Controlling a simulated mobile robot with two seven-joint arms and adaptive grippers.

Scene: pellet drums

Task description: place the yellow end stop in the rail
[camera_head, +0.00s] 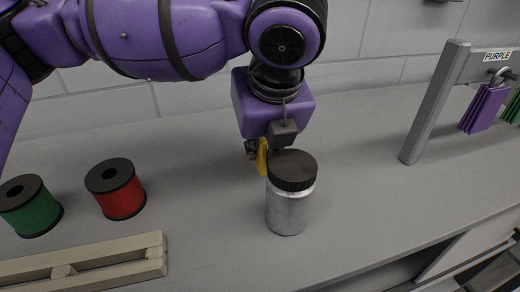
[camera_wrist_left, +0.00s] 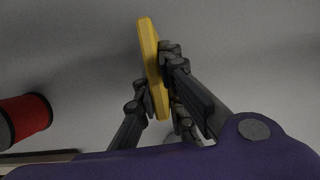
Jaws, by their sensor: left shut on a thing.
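My left gripper (camera_head: 264,150) is shut on the yellow end stop (camera_head: 262,157), which stands upright between its fingers. In the head view the gripper and end stop are behind the metal jar, which hides part of them. In the left wrist view the fingers (camera_wrist_left: 155,95) pinch the flat yellow end stop (camera_wrist_left: 150,45), and much of it sticks out past them. The rail (camera_head: 83,264) appears to be the beige wooden piece at the lower left of the head view, apart from the gripper. My right gripper is not in view.
A silver jar (camera_head: 287,208) with a black lid stands close in front of the gripper. A red spool (camera_head: 122,197) and a green spool (camera_head: 36,215) stand at left. A grey post rack (camera_head: 433,105) with purple tags (camera_head: 484,108) is at right. The bench between is clear.

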